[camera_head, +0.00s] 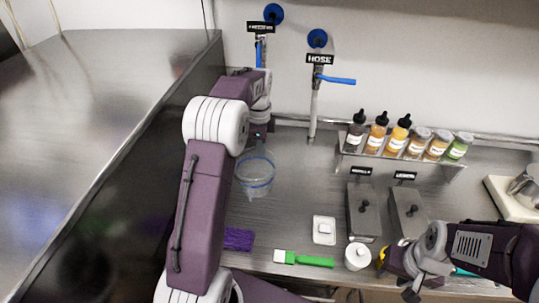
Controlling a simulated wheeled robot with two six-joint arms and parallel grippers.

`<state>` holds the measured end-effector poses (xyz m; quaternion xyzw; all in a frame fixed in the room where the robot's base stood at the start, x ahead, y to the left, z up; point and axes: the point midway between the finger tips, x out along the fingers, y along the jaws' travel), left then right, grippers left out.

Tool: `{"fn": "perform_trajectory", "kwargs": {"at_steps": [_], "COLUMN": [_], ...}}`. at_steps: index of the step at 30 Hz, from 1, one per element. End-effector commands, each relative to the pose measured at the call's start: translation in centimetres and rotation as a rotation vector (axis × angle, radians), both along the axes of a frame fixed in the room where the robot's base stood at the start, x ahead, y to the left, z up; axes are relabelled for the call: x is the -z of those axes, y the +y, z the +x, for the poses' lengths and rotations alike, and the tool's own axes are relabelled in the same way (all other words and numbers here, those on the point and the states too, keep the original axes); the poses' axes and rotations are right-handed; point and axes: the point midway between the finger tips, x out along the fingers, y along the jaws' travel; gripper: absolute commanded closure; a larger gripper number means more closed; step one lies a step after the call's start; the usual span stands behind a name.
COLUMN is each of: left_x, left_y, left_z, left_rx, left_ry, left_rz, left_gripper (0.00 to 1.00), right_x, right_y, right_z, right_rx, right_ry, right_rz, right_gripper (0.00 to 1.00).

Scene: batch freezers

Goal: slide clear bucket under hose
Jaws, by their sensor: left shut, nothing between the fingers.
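The clear bucket (256,188) stands on the steel counter, left of the middle, with a blue band around it. My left gripper (258,143) is shut with nothing held, at the back rim of the bucket; I cannot tell whether it touches. The hose (314,108) hangs from a wall tap under a black HOSE label, to the right of and behind the bucket. The bucket is not under it in this view. My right gripper (383,262) is low at the right, by a white round container; its fingers are not clear.
A rack of several bottles and jars (403,153) stands at the back right. Two lidded metal bins (363,211), a small white tray (324,238), a green-handled brush (305,260), a white container (357,256) and a purple cloth (238,239) occupy the front. The counter between bucket and hose looks clear.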

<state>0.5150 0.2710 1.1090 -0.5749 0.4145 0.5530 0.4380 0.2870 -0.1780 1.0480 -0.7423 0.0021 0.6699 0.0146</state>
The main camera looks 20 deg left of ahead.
Motion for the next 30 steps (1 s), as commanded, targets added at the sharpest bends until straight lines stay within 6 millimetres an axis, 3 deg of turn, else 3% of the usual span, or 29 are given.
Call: {"fn": "perform_trajectory", "kwargs": {"at_steps": [6, 17, 30], "left_x": [0.7, 1.4, 10.3], "left_y": [1.0, 1.4, 1.3], "left_z": [-0.6, -0.7, -0.9], "left_rx": [-0.025, -0.033, -0.033], "left_ry": [0.042, 0.048, 0.051], "left_rz": [-0.008, -0.01, -0.01], "left_gripper": [1.0, 1.0, 1.0], "right_x": [-1.4, -1.6, -3.1], "right_y": [0.0, 0.0, 0.0], "right_z": [0.0, 0.0, 0.0], "right_rx": [0.0, 0.0, 0.0], "right_ry": [0.0, 0.0, 0.0], "right_rz": [0.0, 0.0, 0.0], "right_gripper": [0.64, 0.64, 0.64]}}
